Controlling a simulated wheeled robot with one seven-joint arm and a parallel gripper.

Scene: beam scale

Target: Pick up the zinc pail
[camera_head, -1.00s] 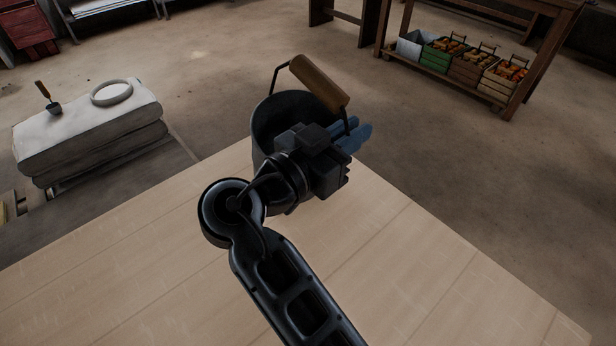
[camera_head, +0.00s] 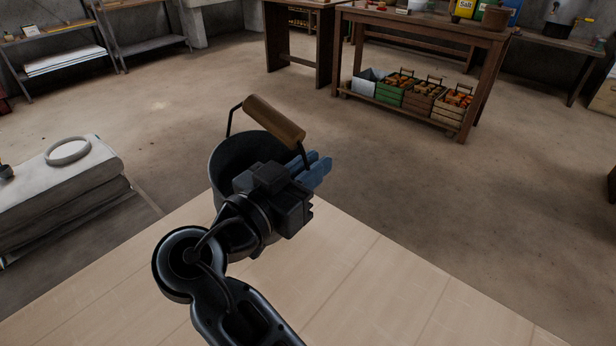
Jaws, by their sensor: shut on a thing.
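The zinc pail (camera_head: 229,160) is a dark grey bucket near the middle of the view, at the far corner of the pale wooden table (camera_head: 380,285). Its wire bail is raised, with a brown wooden grip (camera_head: 274,120) on top. My gripper (camera_head: 318,168), with blue fingers, is at the pail's near right side, by the lower right end of the bail. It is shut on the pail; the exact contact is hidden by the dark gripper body. The pail's base is hidden too, so I cannot tell whether it touches the table.
A wooden bench (camera_head: 420,25) stands at the back right, with several produce crates (camera_head: 425,97) on its low shelf. The floor between is clear.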

